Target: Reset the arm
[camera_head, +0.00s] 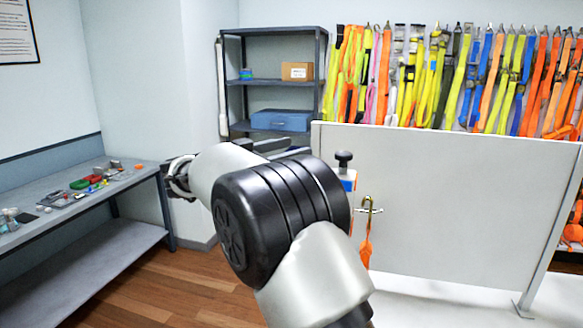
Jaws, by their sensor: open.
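My arm rises from the bottom middle and bends at a large black joint in the centre of the view. Its pale links fold back to the left. My gripper (272,148) shows only in part behind the joint, as dark finger pieces in front of the shelf rack. Most of it is hidden by my own arm. It is open, and I see nothing held in it.
A grey panel (460,205) stands close at right, with a hook holding an orange strap (366,248). Colourful straps (450,80) hang behind it. A shelf rack (275,82) stands behind my arm. A workbench (120,190) with small parts runs along the left.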

